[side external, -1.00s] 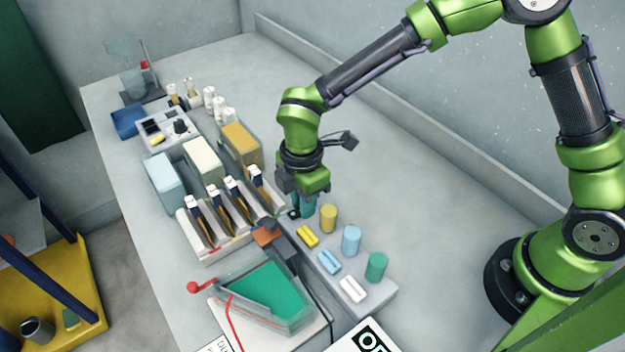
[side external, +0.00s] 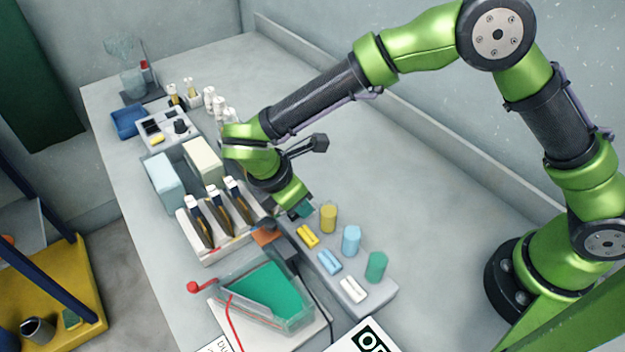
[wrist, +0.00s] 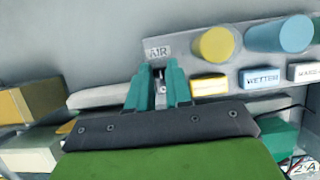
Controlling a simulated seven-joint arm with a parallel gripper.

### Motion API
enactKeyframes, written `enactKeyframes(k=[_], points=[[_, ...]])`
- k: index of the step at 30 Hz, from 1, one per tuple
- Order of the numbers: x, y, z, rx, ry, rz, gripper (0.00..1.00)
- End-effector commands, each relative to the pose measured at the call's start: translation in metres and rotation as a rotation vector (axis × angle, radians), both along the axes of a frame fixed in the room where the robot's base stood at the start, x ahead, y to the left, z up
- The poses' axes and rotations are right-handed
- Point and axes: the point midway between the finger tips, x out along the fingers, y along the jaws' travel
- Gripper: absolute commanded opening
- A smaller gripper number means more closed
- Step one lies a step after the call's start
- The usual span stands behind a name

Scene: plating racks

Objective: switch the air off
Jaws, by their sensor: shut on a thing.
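The air switch shows as a small metallic lever (wrist: 160,88) under the AIR label (wrist: 158,51) in the wrist view. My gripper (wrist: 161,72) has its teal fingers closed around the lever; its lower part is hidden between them. In the side view my gripper (side external: 304,210) is tilted at the far end of the grey control panel (side external: 383,291), its fingers pointing down and right. The lever itself is hidden there.
The panel carries yellow (side external: 328,219), blue (side external: 351,240) and green (side external: 376,267) cylinders beside yellow, blue and white labelled blocks. A rack of dark strips (side external: 218,213) and a teal-filled tank (side external: 267,297) stand close by. The bench behind the panel is clear.

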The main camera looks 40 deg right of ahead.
Motion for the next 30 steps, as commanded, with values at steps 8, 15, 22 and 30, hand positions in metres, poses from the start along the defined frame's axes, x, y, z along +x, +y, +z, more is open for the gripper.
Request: enactKeyframes(k=[8,15,22,30], points=[[0.000,0.000,0.000,0.001,0.000,0.000,0.45],[0.000,0.000,0.000,0.002,0.000,0.000,0.45],[0.001,0.008,0.019,0.004,-0.004,0.001,0.45],[0.001,0.034,0.078,0.006,-0.006,0.001,0.45]])
